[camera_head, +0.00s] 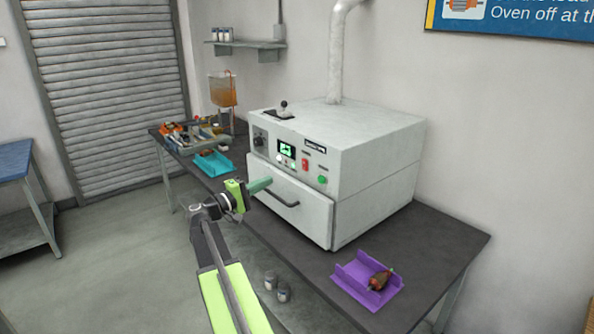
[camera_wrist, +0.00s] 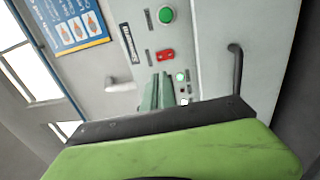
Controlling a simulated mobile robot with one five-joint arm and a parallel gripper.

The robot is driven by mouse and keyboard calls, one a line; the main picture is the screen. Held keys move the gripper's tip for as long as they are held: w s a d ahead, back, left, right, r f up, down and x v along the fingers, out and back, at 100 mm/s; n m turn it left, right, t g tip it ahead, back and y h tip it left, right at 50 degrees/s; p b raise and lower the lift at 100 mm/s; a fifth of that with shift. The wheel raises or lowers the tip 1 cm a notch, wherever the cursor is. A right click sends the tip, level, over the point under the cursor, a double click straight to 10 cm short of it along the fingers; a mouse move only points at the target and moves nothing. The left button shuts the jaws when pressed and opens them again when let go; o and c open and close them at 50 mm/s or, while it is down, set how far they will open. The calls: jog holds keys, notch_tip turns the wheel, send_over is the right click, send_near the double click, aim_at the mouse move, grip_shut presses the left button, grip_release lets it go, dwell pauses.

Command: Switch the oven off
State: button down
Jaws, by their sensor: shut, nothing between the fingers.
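The oven (camera_head: 360,150) is a pale grey box on the dark bench. Its front panel has a lit green display (camera_head: 286,148), a red switch (camera_head: 305,164), a round green button (camera_head: 322,180) and small round buttons under the display. In the wrist view the red switch (camera_wrist: 166,55) and green button (camera_wrist: 166,15) show beyond my fingertips. My gripper (camera_head: 268,183) is shut and empty. It is in front of the oven, left of the drawer handle (camera_head: 290,204) and below the panel. In the wrist view my gripper (camera_wrist: 158,90) hides part of the panel.
A lever (camera_head: 283,108) stands on the oven top. A purple tray (camera_head: 350,284) holding a small wound part (camera_head: 380,279) lies on the bench at right. A cyan tray (camera_head: 213,163) and assorted parts are at left. Small cans (camera_head: 284,291) stand near my arm.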

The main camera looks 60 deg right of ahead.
aim_at(304, 163)
jog(key=p+x, duration=0.1)
jog(key=x, duration=1.3)
jog(key=shift+p, duration=0.35)
